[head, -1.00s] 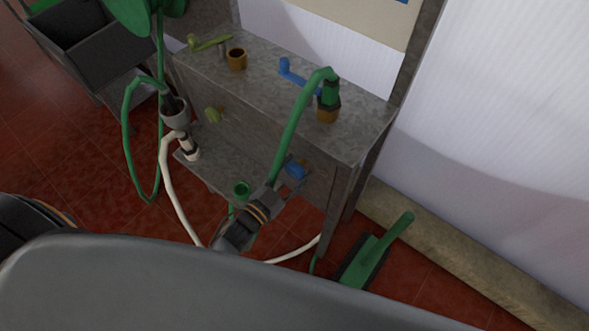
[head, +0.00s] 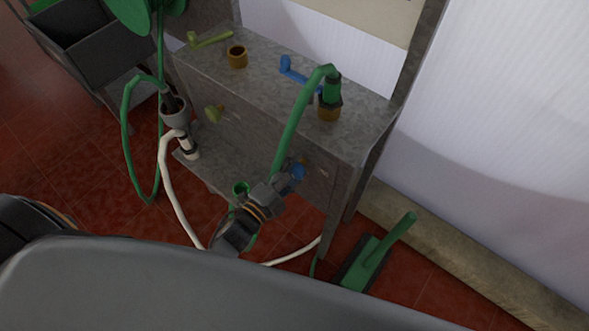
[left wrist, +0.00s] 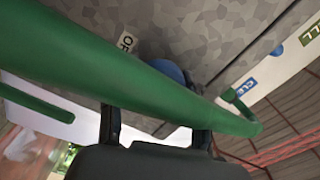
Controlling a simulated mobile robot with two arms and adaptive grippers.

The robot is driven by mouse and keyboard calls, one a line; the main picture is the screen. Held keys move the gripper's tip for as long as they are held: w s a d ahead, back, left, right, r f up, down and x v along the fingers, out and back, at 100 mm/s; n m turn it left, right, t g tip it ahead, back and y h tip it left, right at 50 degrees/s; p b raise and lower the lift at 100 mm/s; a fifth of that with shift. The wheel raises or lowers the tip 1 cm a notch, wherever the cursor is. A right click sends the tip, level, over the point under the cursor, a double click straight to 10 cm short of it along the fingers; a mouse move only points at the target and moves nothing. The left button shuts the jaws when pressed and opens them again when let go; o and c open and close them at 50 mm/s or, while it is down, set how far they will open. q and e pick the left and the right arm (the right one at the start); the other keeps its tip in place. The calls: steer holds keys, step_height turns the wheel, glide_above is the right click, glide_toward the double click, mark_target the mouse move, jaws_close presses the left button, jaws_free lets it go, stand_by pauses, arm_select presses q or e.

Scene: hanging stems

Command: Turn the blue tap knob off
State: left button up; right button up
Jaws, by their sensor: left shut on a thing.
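The blue tap knob (head: 297,171) is on the front face of the grey metal stand (head: 270,125), below the green hose's upper end. In the left wrist view, a bit of the blue knob (left wrist: 172,70) shows behind the green hose, ahead of my left gripper (left wrist: 155,132). A partly covered label starting "OF" (left wrist: 127,40) is on the grey panel. My right gripper is not in view.
A white hose (head: 168,180) hangs left. A green-handled tool (head: 375,255) lies right on the red floor.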

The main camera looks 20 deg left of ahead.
arm_select(q)
steer(key=shift+m+b, duration=0.45)
steer(key=shift+m, duration=1.25)
steer(key=o, duration=1.1)
steer(key=shift+o, duration=0.2)
steer(key=shift+s, duration=0.1)
steer(key=v, duration=1.1)
steer(key=shift+s+a, duration=0.15)
steer(key=shift+s, duration=0.25)
